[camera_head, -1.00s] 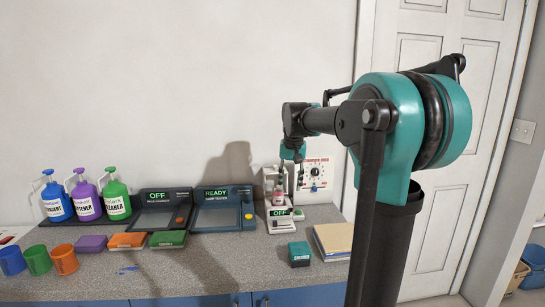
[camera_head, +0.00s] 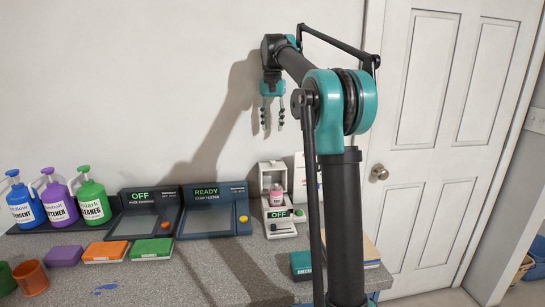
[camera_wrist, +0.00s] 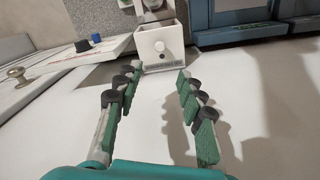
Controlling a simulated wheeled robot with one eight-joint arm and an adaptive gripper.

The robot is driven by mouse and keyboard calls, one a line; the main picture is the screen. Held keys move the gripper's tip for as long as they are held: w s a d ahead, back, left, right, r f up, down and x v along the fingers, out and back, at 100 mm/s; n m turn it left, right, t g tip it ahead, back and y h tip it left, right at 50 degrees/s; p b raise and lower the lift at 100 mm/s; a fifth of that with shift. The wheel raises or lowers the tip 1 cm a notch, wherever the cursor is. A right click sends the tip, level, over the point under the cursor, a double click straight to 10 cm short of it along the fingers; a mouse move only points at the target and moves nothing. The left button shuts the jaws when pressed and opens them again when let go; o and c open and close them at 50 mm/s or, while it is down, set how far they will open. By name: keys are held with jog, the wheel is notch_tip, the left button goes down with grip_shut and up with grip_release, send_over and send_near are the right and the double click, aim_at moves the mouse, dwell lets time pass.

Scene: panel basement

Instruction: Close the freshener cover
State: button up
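The freshener appears to be the white unit (camera_head: 279,228) with an "OFF" display, on the counter beside the "READY" tester. A pink bottle (camera_head: 277,195) stands inside its upper white housing (camera_head: 272,167), whose front looks open. Which part is the cover is too small to tell. In the wrist view a white box with a round knob (camera_wrist: 162,45), likely part of this unit, lies beyond the fingertips. My gripper (camera_head: 273,120) is open and empty, high above the counter near the wall, above and apart from the unit. Its spread fingers fill the wrist view (camera_wrist: 157,80).
The "READY" tester (camera_head: 211,220) and another "OFF" device (camera_head: 145,224) stand left of the unit. A teal box (camera_head: 301,265) sits in front of it. A white panel with knobs (camera_wrist: 85,48) is close by. Air around my gripper is clear.

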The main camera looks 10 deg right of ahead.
notch_tip(320, 180, down, 13)
jog(key=shift+f, duration=0.1)
dwell(0.3)
grip_shut()
dwell(0.4)
